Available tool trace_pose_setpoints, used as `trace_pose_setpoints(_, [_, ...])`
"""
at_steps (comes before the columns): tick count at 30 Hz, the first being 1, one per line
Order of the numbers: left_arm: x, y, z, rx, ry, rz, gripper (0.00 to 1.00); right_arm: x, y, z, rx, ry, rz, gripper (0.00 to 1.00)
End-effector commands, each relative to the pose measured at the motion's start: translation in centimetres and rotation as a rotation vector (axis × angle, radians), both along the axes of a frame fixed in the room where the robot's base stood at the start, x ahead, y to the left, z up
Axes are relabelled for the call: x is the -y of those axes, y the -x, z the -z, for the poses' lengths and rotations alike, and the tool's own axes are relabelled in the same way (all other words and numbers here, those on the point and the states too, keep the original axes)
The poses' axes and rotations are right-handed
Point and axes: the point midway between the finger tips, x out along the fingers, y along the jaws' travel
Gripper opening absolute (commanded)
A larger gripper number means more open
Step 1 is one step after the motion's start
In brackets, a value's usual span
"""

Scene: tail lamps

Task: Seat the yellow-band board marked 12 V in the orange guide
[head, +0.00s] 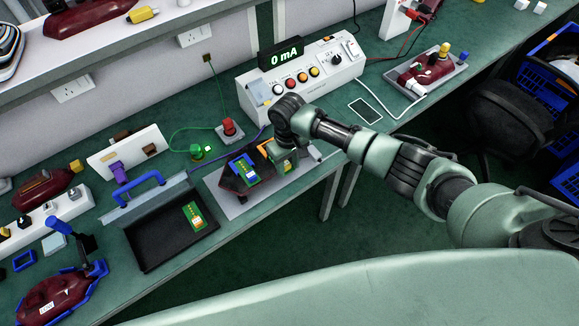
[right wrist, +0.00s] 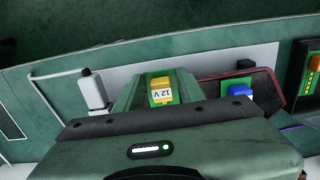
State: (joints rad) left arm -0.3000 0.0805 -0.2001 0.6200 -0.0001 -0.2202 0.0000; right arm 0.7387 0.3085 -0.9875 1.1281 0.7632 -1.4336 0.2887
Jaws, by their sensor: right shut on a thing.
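The yellow-band board marked 12 V (right wrist: 162,92) shows in the right wrist view, upside down, between the fingers of my right gripper (right wrist: 155,88). The gripper is shut on it. In the head view my right gripper (head: 284,152) is over the grey plate at the bench's front edge. Part of an orange piece (head: 264,148), which looks like the orange guide, shows just left of the gripper; the rest is hidden behind it. I cannot tell whether the board touches the guide. My left gripper is not in view.
A green board with a blue block (head: 247,171) sits on a dark lamp housing (head: 233,181) left of the gripper. A black tray (head: 160,236) holds another green board (head: 194,216). The meter box (head: 305,75) stands behind. A red button (head: 229,128) is near.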

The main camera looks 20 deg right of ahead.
Motion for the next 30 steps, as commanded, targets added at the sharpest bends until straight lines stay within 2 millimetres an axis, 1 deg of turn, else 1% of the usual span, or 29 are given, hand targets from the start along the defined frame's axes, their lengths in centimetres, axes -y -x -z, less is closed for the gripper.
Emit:
trace_pose_setpoints(10, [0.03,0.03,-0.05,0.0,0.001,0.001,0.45,-0.01,0.08,0.03,-0.001,0.0,-0.001,0.0])
trace_pose_setpoints(17, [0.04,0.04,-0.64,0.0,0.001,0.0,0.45,-0.06,0.09,-0.07,-0.002,0.0,-0.001,0.0])
trace_pose_setpoints(30, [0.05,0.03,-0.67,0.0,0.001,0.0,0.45,-0.02,0.08,0.02,-0.001,0.0,-0.001,0.0])
